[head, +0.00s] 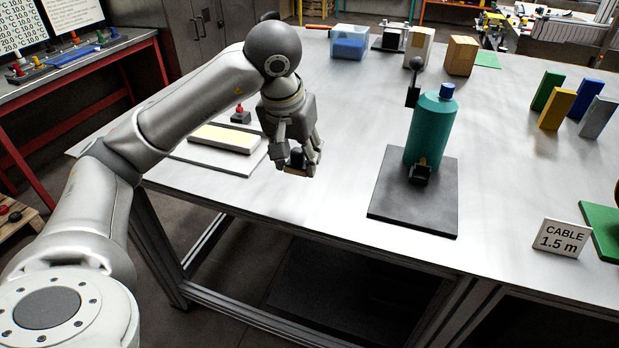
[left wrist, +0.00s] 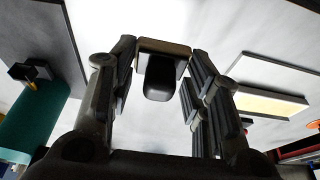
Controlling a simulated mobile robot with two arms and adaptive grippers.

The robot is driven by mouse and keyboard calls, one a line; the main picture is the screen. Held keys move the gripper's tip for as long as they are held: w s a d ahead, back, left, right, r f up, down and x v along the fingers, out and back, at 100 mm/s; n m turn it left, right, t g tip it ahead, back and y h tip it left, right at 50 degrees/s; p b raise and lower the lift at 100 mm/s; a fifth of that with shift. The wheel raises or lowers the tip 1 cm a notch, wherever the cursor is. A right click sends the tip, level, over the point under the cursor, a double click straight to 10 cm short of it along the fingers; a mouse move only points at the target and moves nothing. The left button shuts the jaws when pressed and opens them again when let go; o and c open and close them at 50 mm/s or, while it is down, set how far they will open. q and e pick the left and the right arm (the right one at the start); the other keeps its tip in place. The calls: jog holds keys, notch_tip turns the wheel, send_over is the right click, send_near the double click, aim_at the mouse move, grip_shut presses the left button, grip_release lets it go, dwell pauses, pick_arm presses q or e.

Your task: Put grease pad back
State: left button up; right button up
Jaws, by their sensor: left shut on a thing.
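My left gripper (head: 299,162) hangs above the table, left of centre in the head view. It is shut on a small block with a black knob and a tan edge, seemingly the grease pad (left wrist: 160,80), between the fingers in the left wrist view. In the head view the fingers hide most of it. Left of the gripper, a pale yellow slab (head: 223,138) lies on a light grey plate (head: 199,158). It also shows at the right of the left wrist view (left wrist: 268,104). My right gripper is not in view.
A teal bottle (head: 430,131) with a blue cap stands on a dark square plate (head: 397,208). A small red-topped item (head: 240,115) stands behind the yellow slab. A blue bin (head: 350,45) and boxes are at the back. Bare table lies between gripper and dark plate.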

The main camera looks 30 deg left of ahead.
pick_arm(q)
send_over(310, 187)
jog(key=s, duration=0.2)
jog(key=f, duration=0.5)
jog(key=shift+w+d, duration=0.15)
jog(key=shift+w, duration=0.05)
jog(key=shift+s+p+x, duration=0.15)
jog(key=shift+x, duration=0.75)
jog(key=shift+s+p+x, duration=0.15)
jog(key=shift+x, duration=0.75)
jog(key=shift+f, duration=0.1)
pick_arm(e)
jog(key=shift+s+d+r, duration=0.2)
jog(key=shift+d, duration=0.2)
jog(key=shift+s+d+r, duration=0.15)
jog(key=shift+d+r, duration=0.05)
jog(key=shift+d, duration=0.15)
pick_arm(q)
jog(key=shift+d, duration=0.1)
jog(key=shift+f, duration=0.2)
jog(key=o, duration=0.9)
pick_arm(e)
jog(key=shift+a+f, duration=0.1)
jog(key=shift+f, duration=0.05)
pick_arm(q)
jog(key=shift+r, duration=0.1)
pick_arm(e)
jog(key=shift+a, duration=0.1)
